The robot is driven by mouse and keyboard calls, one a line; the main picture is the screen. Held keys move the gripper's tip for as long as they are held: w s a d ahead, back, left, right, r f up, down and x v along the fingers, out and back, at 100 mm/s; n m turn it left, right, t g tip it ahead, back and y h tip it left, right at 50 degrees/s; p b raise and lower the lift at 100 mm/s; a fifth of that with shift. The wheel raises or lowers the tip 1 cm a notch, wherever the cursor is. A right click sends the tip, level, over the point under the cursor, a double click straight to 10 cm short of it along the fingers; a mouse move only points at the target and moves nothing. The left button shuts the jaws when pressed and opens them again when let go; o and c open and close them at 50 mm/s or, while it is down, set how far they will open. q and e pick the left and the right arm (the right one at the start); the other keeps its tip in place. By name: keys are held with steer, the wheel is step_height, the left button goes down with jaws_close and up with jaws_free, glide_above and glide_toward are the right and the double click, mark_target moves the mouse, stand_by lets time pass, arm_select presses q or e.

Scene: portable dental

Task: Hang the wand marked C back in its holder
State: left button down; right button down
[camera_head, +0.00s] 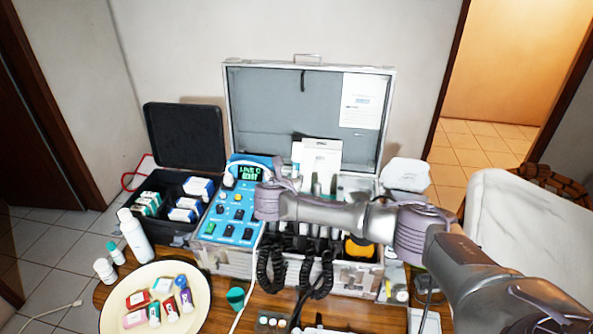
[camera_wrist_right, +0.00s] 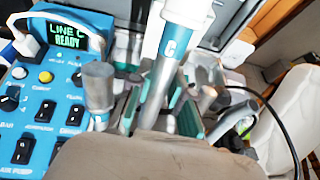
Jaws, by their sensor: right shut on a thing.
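The wand marked C (camera_wrist_right: 172,48) shows in the right wrist view as a white tube with a teal band and a grey lower part. It leans slightly, and its lower end goes out of sight behind my own grey part. My right gripper (camera_head: 268,200) is over the open metal case, just right of the blue control panel (camera_head: 232,215). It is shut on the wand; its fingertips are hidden. Other grey wands (camera_wrist_right: 98,85) stand close beside it. The holder row is mostly hidden by my arm. My left gripper is not in view.
The panel screen (camera_wrist_right: 66,37) reads "LINE C READY". Black coiled hoses (camera_head: 270,270) hang at the case front. A round tray (camera_head: 118,305) of small packs lies at the front left. A black box (camera_head: 180,205) stands left of the case. A white chair (camera_head: 510,220) is at right.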

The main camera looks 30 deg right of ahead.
steer(key=shift+w+d+n+t, duration=0.25)
steer(key=shift+d+n+t, duration=0.25)
steer(key=shift+t, duration=0.1)
steer(key=shift+w, duration=0.1)
steer(key=f+b, duration=0.3)
steer(key=shift+s+a+f, duration=0.25)
steer(key=shift+s+a, duration=0.1)
steer(key=shift+s, duration=0.05)
steer(key=shift+r+p, duration=0.3)
steer(key=shift+f, duration=0.1)
steer(key=shift+s+a+f+p, duration=0.15)
steer(key=shift+s+f+p, duration=0.05)
steer(key=shift+p, duration=0.1)
steer(key=shift+f+p, duration=0.1)
steer(key=shift+p, duration=0.2)
steer(key=shift+f, duration=0.15)
steer(key=shift+s+a+f+b, duration=0.15)
steer(key=shift+s+f+b, duration=0.05)
steer(key=shift+f, duration=0.4)
steer(key=shift+s+a+f+b, duration=0.15)
steer(key=shift+s+f, duration=0.05)
steer(key=shift+f, duration=0.45)
steer(key=shift+s+a+f+b, duration=0.15)
steer(key=shift+s+f+b, duration=0.05)
steer(key=shift+f, duration=0.4)
